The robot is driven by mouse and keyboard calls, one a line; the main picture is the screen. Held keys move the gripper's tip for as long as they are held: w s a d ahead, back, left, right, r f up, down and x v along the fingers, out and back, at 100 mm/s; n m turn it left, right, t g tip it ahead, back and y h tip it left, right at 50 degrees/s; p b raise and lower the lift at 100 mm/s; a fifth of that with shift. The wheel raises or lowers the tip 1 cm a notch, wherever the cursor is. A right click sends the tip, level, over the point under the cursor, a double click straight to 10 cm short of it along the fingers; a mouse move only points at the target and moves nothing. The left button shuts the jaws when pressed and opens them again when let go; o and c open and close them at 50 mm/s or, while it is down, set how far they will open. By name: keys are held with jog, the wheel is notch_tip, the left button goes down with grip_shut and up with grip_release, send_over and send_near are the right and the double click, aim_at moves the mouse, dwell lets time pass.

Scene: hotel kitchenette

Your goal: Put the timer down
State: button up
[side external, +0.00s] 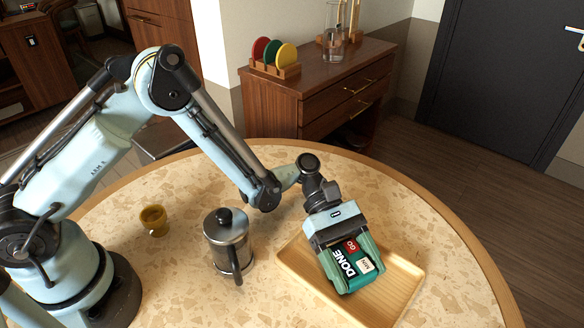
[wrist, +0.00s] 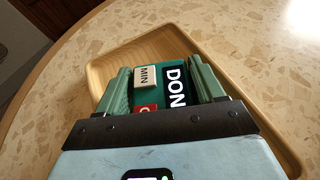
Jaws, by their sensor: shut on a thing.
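The timer (side external: 347,266) is a green block with a black "DONE" label, a red button and a white "MIN" button. My gripper (side external: 346,276) is shut on it, one finger on each side. The timer also shows between the fingers in the wrist view (wrist: 165,82). It is over a light wooden tray (side external: 401,284), inside the tray's outline in the side view. I cannot tell whether its underside touches the tray floor. In the wrist view the tray's rim (wrist: 98,72) shows beyond the fingers.
A French press (side external: 229,243) stands left of the tray, with a small amber cup (side external: 154,220) farther left. The round speckled table (side external: 180,275) is clear around them. A wooden cabinet (side external: 330,85) with colored discs and a glass vessel stands behind the table.

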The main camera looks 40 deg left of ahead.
jog(key=shift+f, duration=0.1)
jog(key=o, duration=1.2)
